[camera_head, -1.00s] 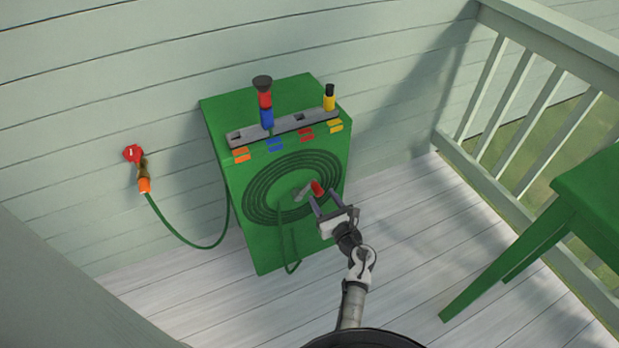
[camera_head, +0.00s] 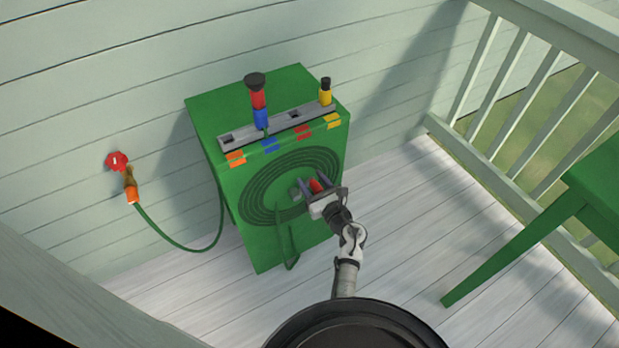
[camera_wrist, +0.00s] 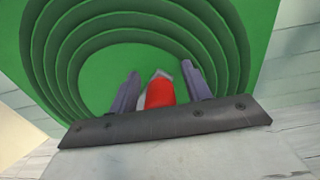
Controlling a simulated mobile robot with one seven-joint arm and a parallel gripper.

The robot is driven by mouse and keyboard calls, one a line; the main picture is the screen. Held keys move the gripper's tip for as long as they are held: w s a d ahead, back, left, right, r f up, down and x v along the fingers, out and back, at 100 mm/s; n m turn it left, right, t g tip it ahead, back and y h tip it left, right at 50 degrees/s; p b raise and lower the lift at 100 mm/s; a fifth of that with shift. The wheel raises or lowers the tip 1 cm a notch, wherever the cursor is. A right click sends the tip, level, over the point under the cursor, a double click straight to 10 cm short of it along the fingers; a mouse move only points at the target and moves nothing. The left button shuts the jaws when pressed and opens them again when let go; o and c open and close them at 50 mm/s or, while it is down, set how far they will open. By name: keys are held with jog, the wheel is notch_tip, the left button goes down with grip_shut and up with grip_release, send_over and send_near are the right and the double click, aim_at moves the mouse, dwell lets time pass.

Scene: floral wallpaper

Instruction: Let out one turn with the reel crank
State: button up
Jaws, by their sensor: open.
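The green hose reel box (camera_head: 240,215) stands against the wall, with dark coiled hose rings (camera_head: 262,172) on its front. The crank has a red handle (camera_head: 314,185) and a grey arm, at the right part of the coil. My gripper (camera_head: 311,187) is open, with one finger on each side of the red handle. In the wrist view the red handle (camera_wrist: 160,92) lies between the two purple-grey fingers (camera_wrist: 160,90), with small gaps showing on both sides. The crank's grey arm is mostly hidden behind the handle and gripper.
A grey slotted rack (camera_head: 290,121) on the box top holds a red-and-blue nozzle (camera_head: 259,105) and a yellow one (camera_head: 325,94). A red tap (camera_head: 117,161) with a green hose is on the left wall. A green table (camera_head: 597,185) and white railing stand right. Deck between is clear.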

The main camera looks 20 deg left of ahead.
grip_shut()
dwell(0.3)
jog(key=shift+d, duration=0.1)
dwell(1.1)
